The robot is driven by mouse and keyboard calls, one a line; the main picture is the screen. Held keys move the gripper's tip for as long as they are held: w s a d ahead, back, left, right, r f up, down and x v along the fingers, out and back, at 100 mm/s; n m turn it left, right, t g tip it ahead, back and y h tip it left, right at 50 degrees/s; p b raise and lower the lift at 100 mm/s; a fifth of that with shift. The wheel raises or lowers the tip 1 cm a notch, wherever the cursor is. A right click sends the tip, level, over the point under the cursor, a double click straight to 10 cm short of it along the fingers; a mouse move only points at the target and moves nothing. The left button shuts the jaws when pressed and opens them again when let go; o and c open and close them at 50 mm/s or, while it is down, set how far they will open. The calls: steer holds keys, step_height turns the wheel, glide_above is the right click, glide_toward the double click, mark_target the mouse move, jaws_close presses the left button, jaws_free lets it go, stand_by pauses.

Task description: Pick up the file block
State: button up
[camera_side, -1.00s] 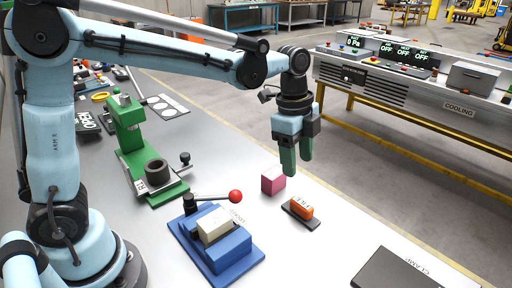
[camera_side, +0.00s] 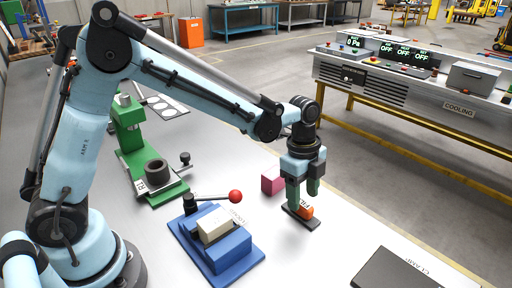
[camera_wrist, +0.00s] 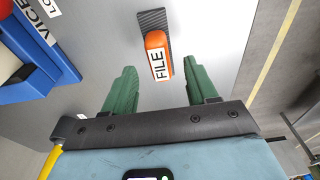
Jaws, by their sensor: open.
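The file block is an orange block (camera_side: 306,212) with a white FILE label, lying on a dark ribbed file base (camera_side: 300,218) on the table. It also shows in the wrist view (camera_wrist: 155,40), with its labelled end toward me. My gripper (camera_side: 303,203) is above the file block, and its green fingers partly hide it in the side view. In the wrist view my gripper (camera_wrist: 160,90) is open, with the fingers apart on either side of the block's line and nothing between them. I cannot tell the exact height gap.
A pink cube (camera_side: 272,180) stands close to the left of my gripper. A blue vice (camera_side: 218,245) with a red-knobbed lever is farther left. A green press (camera_side: 140,150) stands behind. A dark clamp plate (camera_side: 400,270) lies front right. Bare table lies between.

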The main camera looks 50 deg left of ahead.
mark_target(302, 202)
steer(key=shift+d+f, duration=0.1)
steer(key=shift+f, duration=1.8)
steer(key=shift+c, duration=0.4)
jaws_close()
steer(key=shift+r, duration=0.15)
steer(key=shift+r, duration=0.45)
step_height(302, 202, up, 3)
steer(key=shift+f, duration=0.2)
steer(key=s+d+r, duration=0.7)
steer(key=s+d, duration=0.1)
steer(key=shift+s+r, duration=0.15)
steer(key=shift+s, duration=0.1)
